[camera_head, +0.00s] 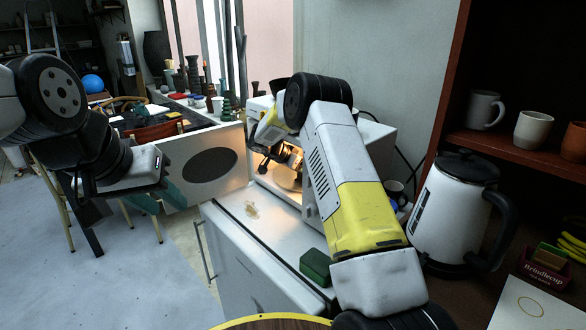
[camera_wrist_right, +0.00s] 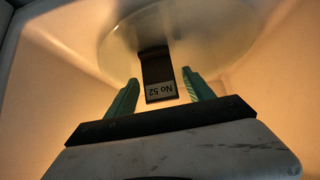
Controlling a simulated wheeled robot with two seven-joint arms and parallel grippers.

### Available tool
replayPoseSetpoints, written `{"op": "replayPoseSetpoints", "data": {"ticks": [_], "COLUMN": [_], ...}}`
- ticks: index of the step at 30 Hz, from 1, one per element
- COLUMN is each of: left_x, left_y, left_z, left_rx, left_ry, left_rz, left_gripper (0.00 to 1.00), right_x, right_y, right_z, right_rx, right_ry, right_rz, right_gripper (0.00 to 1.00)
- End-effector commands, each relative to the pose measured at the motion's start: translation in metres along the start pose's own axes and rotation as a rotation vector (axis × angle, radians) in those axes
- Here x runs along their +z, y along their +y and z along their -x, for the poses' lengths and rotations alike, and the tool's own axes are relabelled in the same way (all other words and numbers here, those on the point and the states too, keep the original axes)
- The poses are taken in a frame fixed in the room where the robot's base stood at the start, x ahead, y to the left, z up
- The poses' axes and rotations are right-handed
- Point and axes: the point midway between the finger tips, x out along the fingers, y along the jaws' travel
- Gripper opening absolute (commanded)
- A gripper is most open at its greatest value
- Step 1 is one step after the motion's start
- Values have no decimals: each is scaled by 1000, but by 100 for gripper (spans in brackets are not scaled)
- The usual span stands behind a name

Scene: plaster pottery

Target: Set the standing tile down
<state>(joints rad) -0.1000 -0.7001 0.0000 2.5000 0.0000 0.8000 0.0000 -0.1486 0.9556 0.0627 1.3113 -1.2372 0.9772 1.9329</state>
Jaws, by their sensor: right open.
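The tile (camera_wrist_right: 157,73) is a dark narrow piece with a pale "No 52" label at its near end, the text upside down. It shows in the right wrist view on a round pale plate (camera_wrist_right: 215,35) in a warmly lit box. I cannot tell how far it leans. My right gripper's teal fingers (camera_wrist_right: 160,92) are open, one on each side of the label end, with gaps. In the head view my right gripper (camera_head: 268,160) reaches into the lit white oven (camera_head: 376,140); the tile cannot be made out there.
The oven's open door (camera_head: 172,172), with a dark oval window, stands out to the left. A green block (camera_head: 316,266) lies on the white cabinet (camera_head: 262,262).

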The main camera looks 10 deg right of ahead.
Motion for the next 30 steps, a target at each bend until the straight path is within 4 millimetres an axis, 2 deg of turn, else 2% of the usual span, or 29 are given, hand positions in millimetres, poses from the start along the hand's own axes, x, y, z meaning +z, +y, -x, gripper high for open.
{"op": "replayPoseSetpoints", "data": {"ticks": [6, 12, 18, 24, 30], "left_x": [0, 0, 0, 0, 0], "left_y": [0, 0, 0, 0, 0], "left_z": [0, 0, 0, 0, 0], "left_rx": [0, 0, 0, 0, 0], "left_ry": [0, 0, 0, 0, 0], "left_rz": [0, 0, 0, 0, 0], "left_gripper": [36, 36, 36, 36, 36], "right_x": [-1, 37, 66, 82, 85], "right_y": [-1, -1, 0, 0, 0], "right_z": [35, 69, 98, 112, 115], "right_rx": [-4, -3, -2, -1, 0], "right_ry": [2, 1, 1, 1, 1], "right_rz": [0, 5, 2, 1, -1], "right_gripper": [61, 61, 61, 61, 61]}}
